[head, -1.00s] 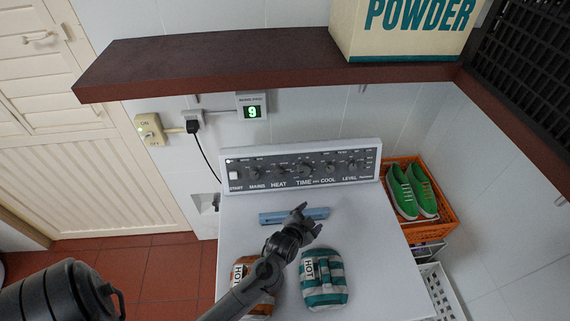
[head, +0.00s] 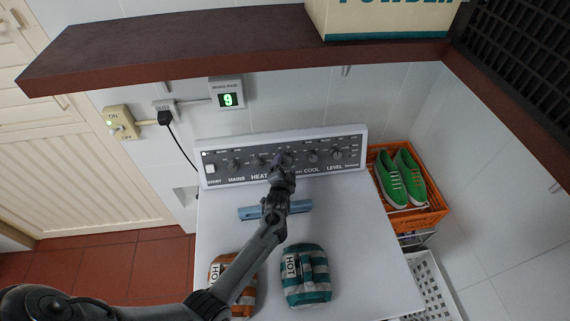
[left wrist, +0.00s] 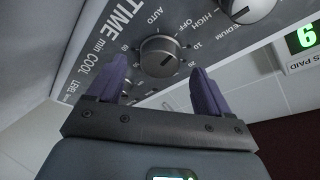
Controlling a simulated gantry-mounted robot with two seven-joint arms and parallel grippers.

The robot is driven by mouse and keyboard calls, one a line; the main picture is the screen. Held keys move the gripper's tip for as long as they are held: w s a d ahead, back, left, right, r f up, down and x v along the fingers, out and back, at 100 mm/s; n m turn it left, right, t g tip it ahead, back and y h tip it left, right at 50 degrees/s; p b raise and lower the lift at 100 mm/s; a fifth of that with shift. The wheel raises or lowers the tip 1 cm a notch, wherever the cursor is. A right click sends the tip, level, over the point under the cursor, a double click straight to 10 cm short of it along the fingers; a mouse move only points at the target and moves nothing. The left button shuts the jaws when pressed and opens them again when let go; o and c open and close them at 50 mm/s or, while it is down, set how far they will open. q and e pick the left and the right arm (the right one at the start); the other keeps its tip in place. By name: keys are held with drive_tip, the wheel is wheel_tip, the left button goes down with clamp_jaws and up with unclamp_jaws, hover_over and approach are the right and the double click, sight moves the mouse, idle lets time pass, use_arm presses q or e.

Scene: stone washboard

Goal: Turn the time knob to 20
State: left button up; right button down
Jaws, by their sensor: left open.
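The time knob (left wrist: 159,56) is a round dark knob on the grey control panel (left wrist: 90,50). In the left wrist view the word TIME and marks such as AUTO, OFF, 10, 20 and 60 show around it. I cannot tell which mark its pointer faces. My left gripper (left wrist: 158,66) is open, with one purple finger on each side of the knob. It shows no clear grip on it. In the head view my left gripper (head: 281,160) is at the panel and hides the time knob and part of the TIME label. My right gripper is not in view.
A blue bar (head: 250,213) lies on the white top under my arm. Two striped HOT bundles, brown (head: 217,270) and teal (head: 306,278), sit in front. A brown shelf (head: 200,45) overhangs the panel. A display (head: 228,99) reads 9. Green shoes (head: 400,178) stand in an orange crate (head: 434,217).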

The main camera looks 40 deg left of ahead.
sight(285, 160)
use_arm(q)
drive_tip(key=shift+x, duration=1.35)
drive_tip(key=shift+c, duration=0.2)
drive_tip(key=c, duration=1)
drive_tip(key=shift+r, duration=0.1)
